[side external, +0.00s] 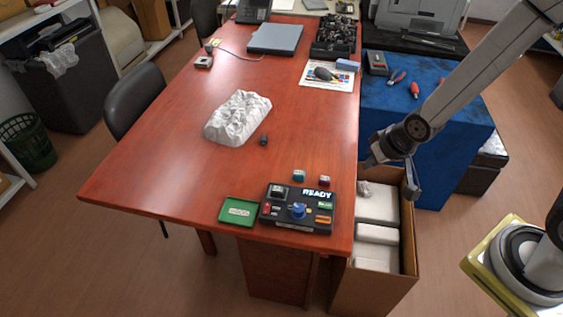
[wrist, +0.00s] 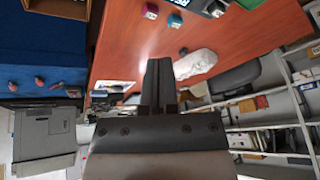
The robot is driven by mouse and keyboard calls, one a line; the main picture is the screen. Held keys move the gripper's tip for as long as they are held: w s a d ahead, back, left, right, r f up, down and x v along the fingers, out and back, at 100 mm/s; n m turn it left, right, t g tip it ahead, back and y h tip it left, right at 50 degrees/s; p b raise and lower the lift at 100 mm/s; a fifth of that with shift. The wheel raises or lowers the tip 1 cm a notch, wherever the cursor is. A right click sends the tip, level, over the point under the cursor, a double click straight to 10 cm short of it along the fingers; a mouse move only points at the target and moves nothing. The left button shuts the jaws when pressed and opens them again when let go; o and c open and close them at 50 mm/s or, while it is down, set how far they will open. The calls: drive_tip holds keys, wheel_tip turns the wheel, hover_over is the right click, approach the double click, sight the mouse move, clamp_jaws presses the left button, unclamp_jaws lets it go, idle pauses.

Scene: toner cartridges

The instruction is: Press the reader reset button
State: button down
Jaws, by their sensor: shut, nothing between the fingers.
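The reader (side external: 297,225) is a black panel at the front of the red-brown table, with a READY display (side external: 316,194), a blue knob (side external: 298,211) and small red, green and orange parts. Their labels are too small to read, so I cannot tell which is the reset button. My gripper (side external: 370,161) is right of the table's edge, above the open cardboard box, well apart from the reader. In the wrist view my gripper (wrist: 158,62) is shut and empty. Part of a dark device, likely the reader, shows at that view's top edge.
A green tray (side external: 239,211) adjoins the reader. Two small cartridges, one blue (side external: 299,176) and one red (side external: 324,181), stand behind it. A crumpled white heap (side external: 237,118) and a dark cartridge (side external: 264,140) lie farther back. The cardboard box (side external: 404,262) holds white packages.

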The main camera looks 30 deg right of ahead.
sight(325, 221)
drive_tip(key=w+a+f+m+t+y, duration=0.2)
drive_tip(key=w+a+f+m+t, duration=0.1)
drive_tip(key=a+f, duration=0.4)
drive_tip(key=shift+a+f+t+y, duration=0.3)
drive_tip(key=shift+f+y, duration=0.1)
drive_tip(key=shift+f, duration=0.15)
drive_tip(key=shift+f, duration=0.2)
drive_tip(key=shift+f, duration=4.2)
drive_tip(key=shift+f, duration=0.85)
drive_tip(key=shift+r, duration=0.15)
idle(0.4)
drive_tip(key=shift+r, duration=0.7)
drive_tip(key=shift+r, duration=0.1)
